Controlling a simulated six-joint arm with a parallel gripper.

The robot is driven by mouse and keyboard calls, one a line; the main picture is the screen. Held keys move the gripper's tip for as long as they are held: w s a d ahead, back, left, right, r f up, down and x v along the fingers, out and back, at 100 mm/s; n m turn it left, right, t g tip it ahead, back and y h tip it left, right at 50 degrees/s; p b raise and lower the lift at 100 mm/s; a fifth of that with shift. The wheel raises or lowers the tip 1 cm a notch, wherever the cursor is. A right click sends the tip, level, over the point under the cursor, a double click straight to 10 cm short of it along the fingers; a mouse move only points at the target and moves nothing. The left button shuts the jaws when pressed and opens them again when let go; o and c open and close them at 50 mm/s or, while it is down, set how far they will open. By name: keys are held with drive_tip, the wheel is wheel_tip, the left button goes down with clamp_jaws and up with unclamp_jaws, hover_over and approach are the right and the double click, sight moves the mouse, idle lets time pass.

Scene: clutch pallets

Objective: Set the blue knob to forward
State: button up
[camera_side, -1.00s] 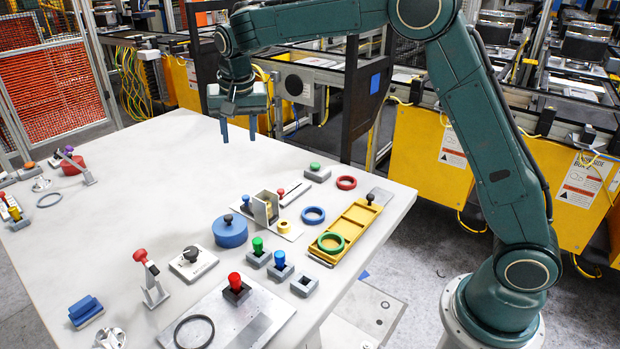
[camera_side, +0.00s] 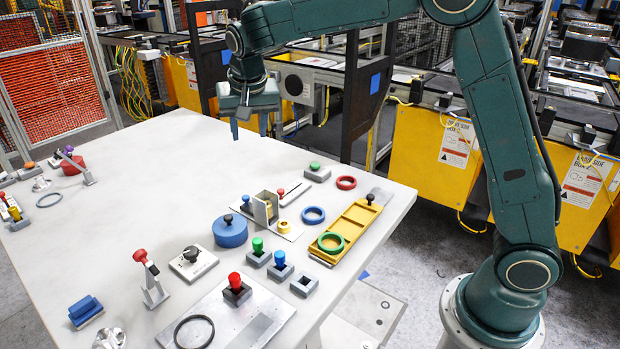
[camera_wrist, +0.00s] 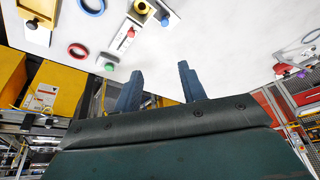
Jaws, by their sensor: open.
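Another blue-topped peg (camera_side: 279,258) stands in a grey block nearer the front. My gripper (camera_side: 249,129) hangs above the far part of the table, fingers down, open and empty. It is well behind the blue knob and apart from it. Both fingers show in the wrist view (camera_wrist: 160,75).
A blue drum (camera_side: 230,235) with a black knob stands just in front of the plate. A red-knobbed slider (camera_side: 294,194), a green button (camera_side: 315,167), red and blue rings and a yellow tray (camera_side: 360,219) lie to the right.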

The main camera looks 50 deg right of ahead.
drive_tip(key=w, duration=0.1)
drive_tip(key=m+g+y, duration=0.2)
drive_tip(key=g, duration=0.2)
hover_over(245, 196)
wheel_tip(245, 196, down, 6)
drive_tip(key=shift+f, duration=0.2)
wheel_tip(245, 196, down, 14)
drive_tip(key=shift+r, duration=0.2)
idle(0.4)
clamp_jaws()
